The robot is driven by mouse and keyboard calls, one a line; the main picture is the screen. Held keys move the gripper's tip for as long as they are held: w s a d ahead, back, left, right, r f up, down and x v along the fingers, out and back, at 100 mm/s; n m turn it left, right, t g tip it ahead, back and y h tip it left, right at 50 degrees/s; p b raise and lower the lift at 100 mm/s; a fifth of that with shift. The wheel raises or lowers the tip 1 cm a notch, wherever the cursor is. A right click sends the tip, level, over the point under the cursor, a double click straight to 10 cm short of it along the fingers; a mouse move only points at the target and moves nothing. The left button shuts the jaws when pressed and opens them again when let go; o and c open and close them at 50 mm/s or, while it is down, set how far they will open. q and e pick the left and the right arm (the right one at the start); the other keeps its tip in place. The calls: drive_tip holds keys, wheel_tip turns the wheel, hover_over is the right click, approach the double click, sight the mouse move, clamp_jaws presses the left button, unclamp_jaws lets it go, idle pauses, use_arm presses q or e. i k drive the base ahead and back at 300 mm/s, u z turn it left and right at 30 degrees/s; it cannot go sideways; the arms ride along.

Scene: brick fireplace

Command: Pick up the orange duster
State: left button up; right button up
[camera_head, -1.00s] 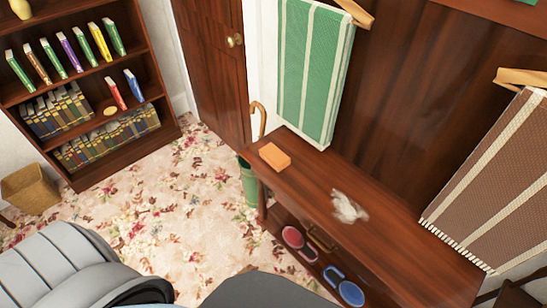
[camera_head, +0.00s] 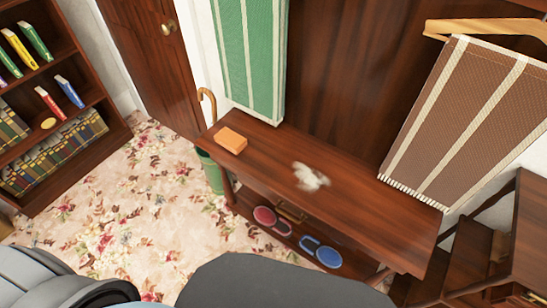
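An orange block-shaped object (camera_head: 231,140), which looks like the orange duster, lies flat on the left end of the wooden bench top (camera_head: 360,205). A patch of whitish dust or fluff (camera_head: 310,177) lies on the same top, to the right of the orange object and apart from it. Neither of my grippers shows in the head view. Nothing is seen touching the orange object.
A green container with a cane (camera_head: 208,165) stands at the bench's left end. Red and blue items (camera_head: 321,253) sit on the lower shelf. A green striped cloth (camera_head: 250,55) and a brown one (camera_head: 468,125) hang behind. A bookshelf (camera_head: 50,110) stands left. Flowered carpet (camera_head: 130,225) is open in front.

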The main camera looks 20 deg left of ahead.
sight(232, 141)
drive_tip(key=z, duration=0.05)
drive_tip(key=k, duration=0.55)
drive_tip(key=u, duration=0.65)
drive_tip(key=i, duration=1.35)
drive_tip(key=z, duration=0.6)
